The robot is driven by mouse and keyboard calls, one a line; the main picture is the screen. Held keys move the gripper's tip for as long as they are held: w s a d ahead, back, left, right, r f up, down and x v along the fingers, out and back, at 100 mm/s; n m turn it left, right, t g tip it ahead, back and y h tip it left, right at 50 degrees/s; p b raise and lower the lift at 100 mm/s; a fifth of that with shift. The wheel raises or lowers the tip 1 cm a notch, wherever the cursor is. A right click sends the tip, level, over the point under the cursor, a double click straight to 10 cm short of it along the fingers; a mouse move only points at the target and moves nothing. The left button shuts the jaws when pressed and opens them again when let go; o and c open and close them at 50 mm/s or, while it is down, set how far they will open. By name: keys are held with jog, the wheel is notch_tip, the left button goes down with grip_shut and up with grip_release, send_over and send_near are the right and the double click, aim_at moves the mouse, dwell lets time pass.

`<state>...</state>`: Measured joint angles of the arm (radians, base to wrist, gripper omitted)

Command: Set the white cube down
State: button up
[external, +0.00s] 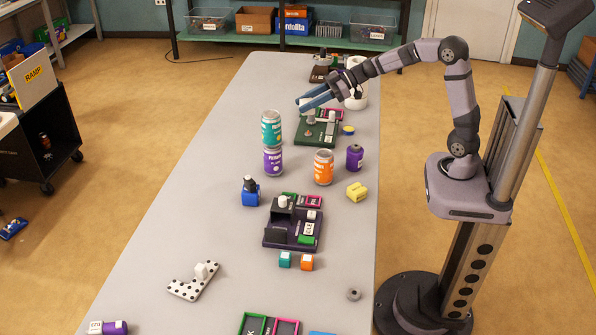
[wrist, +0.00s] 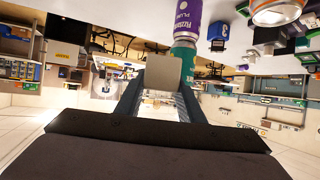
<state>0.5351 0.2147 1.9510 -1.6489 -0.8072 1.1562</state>
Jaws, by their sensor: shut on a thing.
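My gripper (external: 306,101) is at the far part of the long grey table, raised above its surface, with its blue fingers pointing left. In the wrist view my gripper (wrist: 163,85) is shut on the white cube (wrist: 163,72), which looks pale grey in shadow between the fingertips. In the external view the cube is mostly hidden by the fingers. No support shows directly touching the cube.
A green board (external: 328,134) lies near the gripper. The table's left side (external: 190,210) is clear.

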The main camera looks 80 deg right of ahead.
aim_at(305, 102)
jog(key=r, duration=0.8)
jog(key=shift+w+a+r, duration=0.15)
jog(key=shift+a+r, duration=0.1)
jog(key=shift+r, duration=0.1)
jog(key=w+a+n+g+y, duration=0.1)
jog(key=w+a+n+y, duration=0.15)
jog(key=a, duration=1.05)
jog(key=w+a+n+g+y, duration=0.2)
jog(key=w+a, duration=0.2)
jog(key=a, duration=1)
jog(key=s+a+n+g+y, duration=0.1)
jog(key=s+a, duration=0.3)
jog(key=a, duration=0.7)
jog(key=s+a+n+g+y+p, duration=0.1)
jog(key=s+a+n+g, duration=0.15)
jog(key=a, duration=0.85)
jog(key=s+a+n+y, duration=0.1)
jog(key=s+a, duration=0.3)
jog(key=a, duration=0.7)
jog(key=shift+h, duration=0.25)
jog(key=shift+f+b, duration=0.9)
jog(key=shift+f, duration=13.25)
jog(key=shift+s, duration=0.1)
